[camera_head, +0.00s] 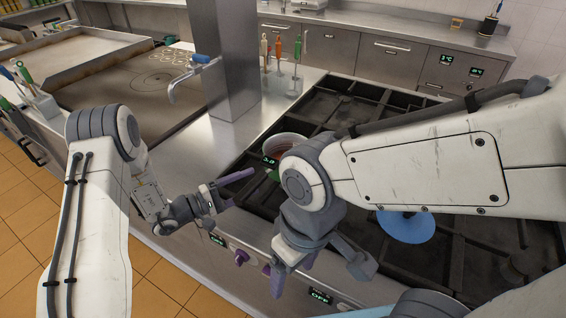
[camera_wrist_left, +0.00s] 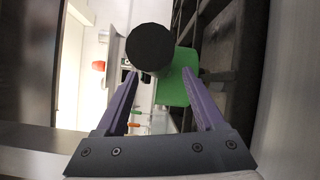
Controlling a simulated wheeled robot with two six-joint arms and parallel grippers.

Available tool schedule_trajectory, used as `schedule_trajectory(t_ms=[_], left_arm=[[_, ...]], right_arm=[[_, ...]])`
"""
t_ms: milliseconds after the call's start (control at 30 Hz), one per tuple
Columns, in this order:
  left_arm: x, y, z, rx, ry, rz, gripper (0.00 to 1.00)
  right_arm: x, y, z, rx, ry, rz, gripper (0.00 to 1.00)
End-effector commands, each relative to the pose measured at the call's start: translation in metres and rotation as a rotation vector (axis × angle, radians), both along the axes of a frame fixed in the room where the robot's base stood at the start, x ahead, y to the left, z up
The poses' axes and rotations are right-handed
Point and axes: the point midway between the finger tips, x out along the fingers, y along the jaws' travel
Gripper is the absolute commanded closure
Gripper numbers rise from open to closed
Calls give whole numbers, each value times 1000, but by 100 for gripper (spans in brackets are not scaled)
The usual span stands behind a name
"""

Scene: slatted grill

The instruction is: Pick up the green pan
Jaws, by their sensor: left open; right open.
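The green pan (camera_head: 272,174) sits on the grill's near left part in the head view. My right gripper (camera_head: 320,275) is open and empty over the front panel.
A blue round pan (camera_head: 405,226) lies on the dark slatted grill (camera_head: 340,95) at the right, partly behind my right arm. A steel column (camera_head: 222,60) and tap (camera_head: 185,80) stand at the left. Several coloured utensils (camera_head: 278,50) stand behind. The steel counter (camera_head: 215,140) is bare.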

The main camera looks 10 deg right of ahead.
Motion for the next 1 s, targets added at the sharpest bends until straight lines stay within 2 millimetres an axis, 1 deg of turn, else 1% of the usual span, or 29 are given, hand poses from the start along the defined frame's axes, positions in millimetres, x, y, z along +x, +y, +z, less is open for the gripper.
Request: schedule_trajectory(t_ms=[33, 100, 233, 333, 533, 567, 600, 667, 700, 733, 767, 1000], left_arm=[[3, -9, 5, -1, 1, -5, 29], [8, -19, 6, 0, 0, -6, 29], [15, -33, 3, 0, 0, -4, 29], [18, -38, 2, 0, 0, -2, 29], [19, -38, 1, 0, 0, 0, 29], [19, -38, 1, 0, 0, 0, 33], [19, -38, 1, 0, 0, -1, 48], [19, -38, 0, 1, 0, -1, 71], [19, -38, 0, 1, 2, 0, 87], [18, -38, 0, 2, 2, -1, 98], [18, -38, -1, 2, 3, -1, 100], [17, -38, -3, 5, 9, -2, 100]], right_arm=[[0, 0, 11, 0, 0, 0, 23], [0, 0, 19, 0, 0, -1, 23], [0, 0, 24, 0, 0, -1, 23], [0, 0, 25, 0, 0, -1, 23], [0, 0, 24, 0, 0, -1, 23], [0, 0, 24, 0, 0, -1, 23], [0, 0, 24, 0, 0, -1, 23], [0, 0, 24, 0, 0, -1, 23], [0, 0, 24, 0, 0, -1, 23], [0, 0, 24, 0, 0, -1, 23], [0, 0, 24, 0, 0, -1, 23], [0, 0, 24, 0, 0, -1, 23]])
